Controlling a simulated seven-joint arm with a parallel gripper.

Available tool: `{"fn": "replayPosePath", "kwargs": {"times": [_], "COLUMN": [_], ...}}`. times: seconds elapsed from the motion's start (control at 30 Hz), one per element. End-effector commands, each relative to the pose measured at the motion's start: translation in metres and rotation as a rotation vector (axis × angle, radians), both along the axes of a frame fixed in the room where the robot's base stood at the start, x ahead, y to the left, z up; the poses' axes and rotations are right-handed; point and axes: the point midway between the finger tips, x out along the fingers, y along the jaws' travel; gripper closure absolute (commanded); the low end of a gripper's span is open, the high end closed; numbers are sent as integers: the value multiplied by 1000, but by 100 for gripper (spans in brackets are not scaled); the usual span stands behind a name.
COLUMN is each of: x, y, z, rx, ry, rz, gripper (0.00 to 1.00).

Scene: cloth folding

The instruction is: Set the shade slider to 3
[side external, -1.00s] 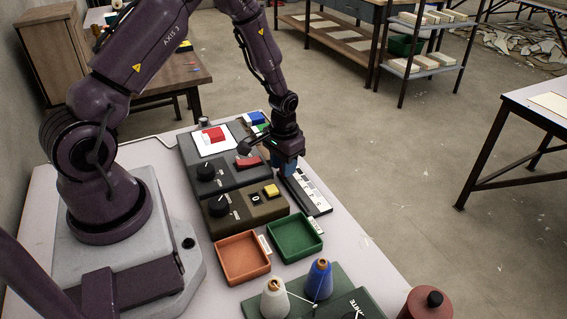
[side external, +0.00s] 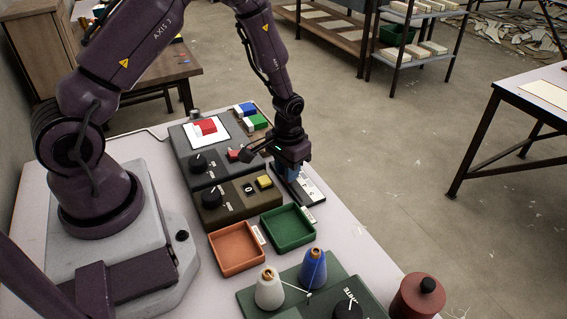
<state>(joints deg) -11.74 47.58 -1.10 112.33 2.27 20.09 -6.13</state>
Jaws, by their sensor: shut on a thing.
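The shade slider (side external: 311,190) is a long dark strip with a pale marked scale, lying along the right side of the control panels. My gripper (side external: 291,171) points down over its far half, shut on a blue piece that appears to be the slider's knob. My gripper hides most of this piece and the far part of the scale. The scale's marks are too small to read, so I cannot tell at which number the knob stands.
An orange tray (side external: 216,256) and a green tray (side external: 268,235) stand nearer the camera. Dark panels with knobs (side external: 197,181) lie left of the slider. Open floor lies to the right.

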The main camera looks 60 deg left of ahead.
Motion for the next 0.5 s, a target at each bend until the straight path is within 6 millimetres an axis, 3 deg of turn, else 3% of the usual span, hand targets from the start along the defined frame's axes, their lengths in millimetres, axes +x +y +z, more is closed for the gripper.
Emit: {"fn": "replayPosePath", "kwargs": {"times": [0.13, 0.17, 0.2, 0.5], "x": [0, 0, 0, 0], "y": [1, 1, 1, 1], "z": [1, 1, 1, 3], "rx": [1, 1, 1, 1], "ry": [1, 1, 1, 0], "rz": [2, 2, 2, 1], "gripper": [100, 72, 68, 68]}}
